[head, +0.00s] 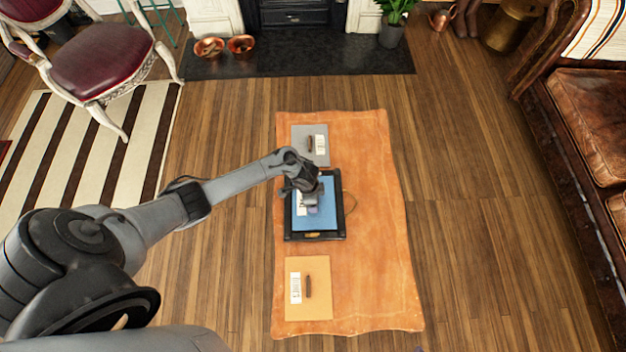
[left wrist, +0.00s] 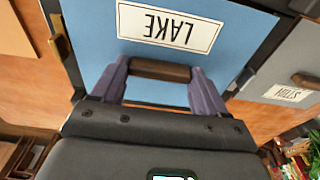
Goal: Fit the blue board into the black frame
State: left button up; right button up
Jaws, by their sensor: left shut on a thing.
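The blue board (head: 320,222) shows over the black frame (head: 341,208) on the orange table. In the left wrist view the blue board (left wrist: 90,40) bears a white label reading LAKE, upside down, and a brown handle (left wrist: 160,70). My left gripper (head: 311,204) comes down from above. Its two purple fingers (left wrist: 160,80) are shut on the handle, one at each end. Dark frame edges show beside the board in the wrist view. I cannot tell whether the board is fully seated or slightly above the frame. My right gripper is not in view.
A grey board (head: 297,140) with a handle and label lies at the table's far end. A tan board (head: 320,280) lies at the near end. The table's right side (head: 375,240) is clear. A brass clasp (left wrist: 60,46) sits at the frame's edge.

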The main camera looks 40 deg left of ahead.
pick_arm(q)
jog(key=shift+f+b, duration=0.65)
jog(key=shift+f, duration=0.55)
jog(key=o, duration=1.3)
jog(key=shift+c, duration=0.2)
notch_tip(320, 180, up, 11)
jog(key=s+p, duration=0.1)
jog(key=p, duration=0.5)
jog(key=shift+a+f, duration=0.15)
jog(key=shift+a, duration=0.3)
